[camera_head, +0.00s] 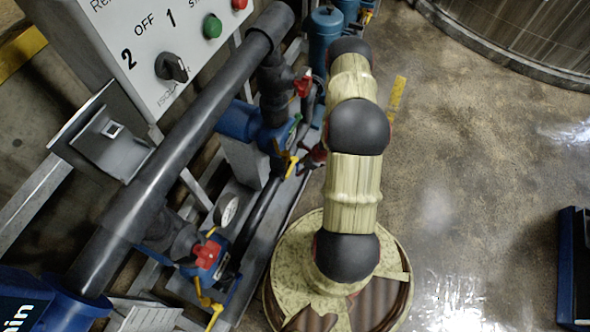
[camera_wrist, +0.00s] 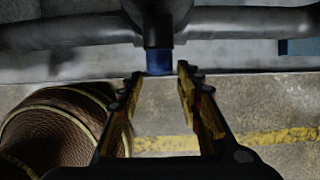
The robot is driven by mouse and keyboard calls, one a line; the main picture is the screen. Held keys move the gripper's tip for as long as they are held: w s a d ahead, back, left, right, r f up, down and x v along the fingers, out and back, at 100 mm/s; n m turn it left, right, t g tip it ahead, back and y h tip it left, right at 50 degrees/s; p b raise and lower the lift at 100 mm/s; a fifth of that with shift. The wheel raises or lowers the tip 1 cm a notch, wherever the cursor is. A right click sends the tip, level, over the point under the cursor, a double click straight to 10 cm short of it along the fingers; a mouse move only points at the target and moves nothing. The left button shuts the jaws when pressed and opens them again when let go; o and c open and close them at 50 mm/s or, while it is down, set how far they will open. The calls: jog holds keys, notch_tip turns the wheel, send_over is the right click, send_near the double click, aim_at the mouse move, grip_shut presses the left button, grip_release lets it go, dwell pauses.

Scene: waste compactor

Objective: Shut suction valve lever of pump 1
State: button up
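My gripper (camera_wrist: 160,78) is open in the wrist view, its two dark and yellow fingers apart. Beyond the fingertips a short blue fitting (camera_wrist: 159,62) hangs below a dark pipe; nothing is visibly held. In the head view, a yellow lever (camera_head: 290,164) sits on the pipework left of my arm, and another yellow lever (camera_head: 207,302) sits lower left. Red handles show at the upper valve (camera_head: 302,86) and lower valve (camera_head: 207,253). I cannot tell which lever is pump 1's suction lever.
A white control panel (camera_head: 150,50) with a rotary knob and buttons stands at upper left. A thick dark pipe (camera_head: 190,140) runs diagonally in front of the valves. A round tank (camera_head: 520,40) is at upper right. The floor (camera_head: 450,180) right of my arm is largely clear.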

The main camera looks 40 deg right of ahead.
aim_at(298, 170)
jog(key=b+x, duration=0.1)
jog(key=x, duration=0.5)
jog(key=shift+b, duration=0.35)
jog(key=shift+r, duration=0.1)
jog(key=shift+c, duration=1.3)
grip_shut()
